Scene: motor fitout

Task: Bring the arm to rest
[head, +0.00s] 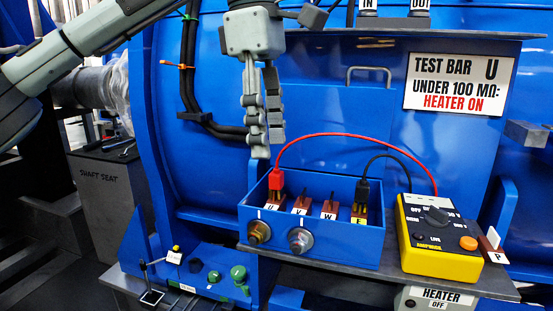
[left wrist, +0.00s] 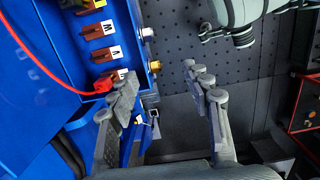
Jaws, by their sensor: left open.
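My left gripper (head: 267,148) hangs fingers down above the left end of the blue terminal box (head: 322,249), just above the red clip. It is open with nothing between its fingers, as the left wrist view (left wrist: 165,80) also shows. The red clip (head: 276,180) sits at the terminal marked U, and the black clip (head: 362,188) at the one marked E. Their leads run to the yellow tester (head: 438,264). The gripper looks apart from the red clip. My right gripper is not in view.
The tester and box stand on a grey shelf (head: 390,278) before the blue machine (head: 225,75). A sign (head: 460,83) reads "TEST BAR U, under 100 MΩ: heater on". The heater box (head: 440,298) below reads OFF. A shaft seat (head: 98,180) stands left.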

